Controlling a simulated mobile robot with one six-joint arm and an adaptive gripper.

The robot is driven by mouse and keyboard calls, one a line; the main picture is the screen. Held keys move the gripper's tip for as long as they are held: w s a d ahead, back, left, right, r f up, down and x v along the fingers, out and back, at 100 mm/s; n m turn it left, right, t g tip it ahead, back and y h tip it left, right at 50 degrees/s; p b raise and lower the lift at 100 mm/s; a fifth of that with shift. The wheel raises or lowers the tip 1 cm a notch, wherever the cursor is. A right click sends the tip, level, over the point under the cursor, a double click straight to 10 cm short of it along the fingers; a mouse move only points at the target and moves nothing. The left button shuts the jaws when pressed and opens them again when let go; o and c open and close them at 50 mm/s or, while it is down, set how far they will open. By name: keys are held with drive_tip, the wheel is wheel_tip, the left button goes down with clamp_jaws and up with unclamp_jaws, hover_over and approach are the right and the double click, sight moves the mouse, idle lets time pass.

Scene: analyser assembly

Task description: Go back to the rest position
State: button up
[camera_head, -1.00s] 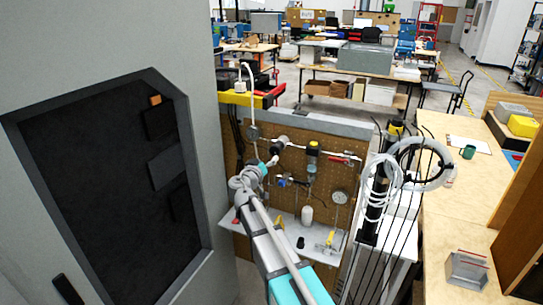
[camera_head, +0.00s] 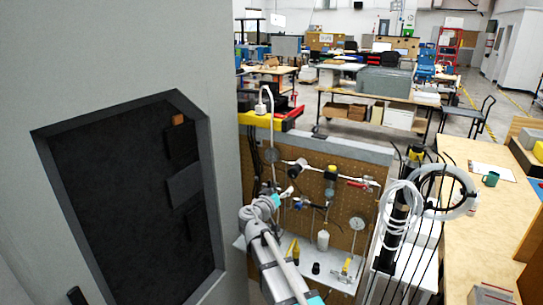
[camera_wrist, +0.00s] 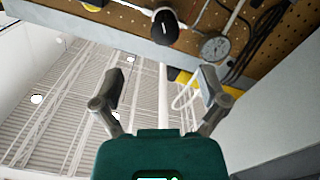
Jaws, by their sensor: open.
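My gripper (camera_wrist: 162,88) is open in the wrist view, its two dark fingers spread with nothing between them. In the head view my arm reaches up from the bottom edge toward the pegboard panel (camera_head: 345,212). The gripper end is small there, near the panel's left part, and its fingers cannot be made out. In the wrist view the pegboard (camera_wrist: 285,40) fills the upper right, with a round gauge (camera_wrist: 215,47) and a dark rounded part (camera_wrist: 165,27) beyond the fingers. I cannot tell the exact gap between gripper and panel.
A tall grey cabinet (camera_head: 120,60) with a dark recessed window stands close on the left. Right of the panel are a coiled white hose (camera_head: 401,208) and black cables. A wooden bench (camera_head: 465,240) with a green mug (camera_head: 491,179) runs along the right.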

drive_tip(key=s+d+f+m+g+y, duration=0.1)
drive_tip(key=s+d+f+m+g, duration=0.1)
drive_tip(key=s+d+f+g, duration=0.85)
drive_tip(key=s+d+f+n+g+y, duration=0.1)
drive_tip(key=s+f+n+g+y, duration=0.2)
drive_tip(key=s+f+y, duration=0.4)
drive_tip(key=s+g+y, duration=0.1)
drive_tip(key=s, duration=0.8)
drive_tip(key=shift+s+d+f+g, duration=0.15)
drive_tip(key=shift+s+f+g, duration=0.1)
drive_tip(key=shift+f+g, duration=0.1)
idle(1.6)
